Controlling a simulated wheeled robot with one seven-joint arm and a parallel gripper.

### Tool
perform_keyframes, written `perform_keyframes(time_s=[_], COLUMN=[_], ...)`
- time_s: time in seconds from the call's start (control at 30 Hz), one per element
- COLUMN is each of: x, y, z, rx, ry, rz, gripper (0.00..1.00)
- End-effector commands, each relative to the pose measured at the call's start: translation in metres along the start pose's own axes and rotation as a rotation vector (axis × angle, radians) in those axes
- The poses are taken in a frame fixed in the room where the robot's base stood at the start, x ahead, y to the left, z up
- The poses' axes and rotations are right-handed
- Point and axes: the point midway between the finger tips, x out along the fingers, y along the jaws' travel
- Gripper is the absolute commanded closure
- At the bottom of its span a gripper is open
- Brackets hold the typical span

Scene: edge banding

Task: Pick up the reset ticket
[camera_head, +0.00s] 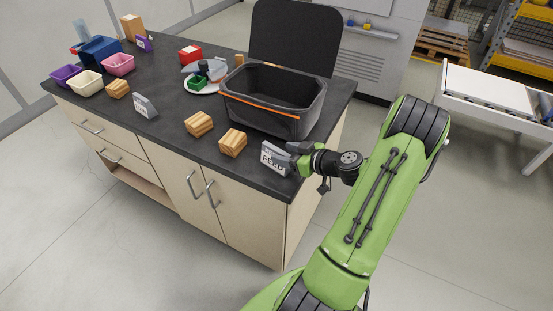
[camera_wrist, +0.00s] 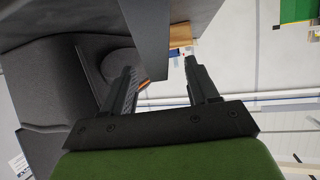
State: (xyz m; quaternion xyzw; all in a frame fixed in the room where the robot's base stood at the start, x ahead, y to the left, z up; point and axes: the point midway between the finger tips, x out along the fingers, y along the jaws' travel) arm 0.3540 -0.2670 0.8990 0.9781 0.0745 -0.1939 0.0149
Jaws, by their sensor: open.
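No card that I can clearly read as the reset ticket shows. In the head view a grey wedge-shaped sign (camera_head: 274,158) stands at the table's near right corner, with lettering that seems to read "FEED". Another grey sign (camera_head: 145,106) stands further left; its text is too small to read. A purple tag (camera_head: 144,42) stands at the back left. My gripper (camera_head: 292,151) is just right of the near sign, close to it; whether they touch is unclear. In the wrist view my gripper (camera_wrist: 160,78) has its two fingers apart, with nothing clearly held between them.
A black bin (camera_head: 266,113) with an orange strip stands left of and behind my gripper. Wooden blocks (camera_head: 232,142), small coloured bins (camera_head: 87,83), a red box (camera_head: 190,54) and a white plate with items sit on the dark tabletop (camera_head: 170,125). A white bench (camera_head: 485,95) stands at right.

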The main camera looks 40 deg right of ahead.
Motion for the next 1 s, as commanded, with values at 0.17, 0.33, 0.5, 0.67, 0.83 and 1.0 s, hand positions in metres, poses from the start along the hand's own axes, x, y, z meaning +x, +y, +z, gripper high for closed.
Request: perform_keyframes(time_s=[0.17, 0.33, 0.5, 0.67, 0.83, 1.0], x=[0.034, 0.041, 0.041, 0.041, 0.041, 0.041], y=[-0.002, -0.001, -0.001, -0.001, -0.001, -0.001], z=[-0.002, -0.002, -0.002, -0.002, -0.002, -0.002], rx=[-0.003, 0.0, 0.0, -0.001, -0.001, -0.001], ry=[-0.001, 0.0, 0.0, -0.001, -0.001, -0.001], rz=[-0.005, -0.002, -0.002, -0.002, -0.002, -0.002], gripper=[0.41, 0.41, 0.5, 0.75, 1.0, 1.0])
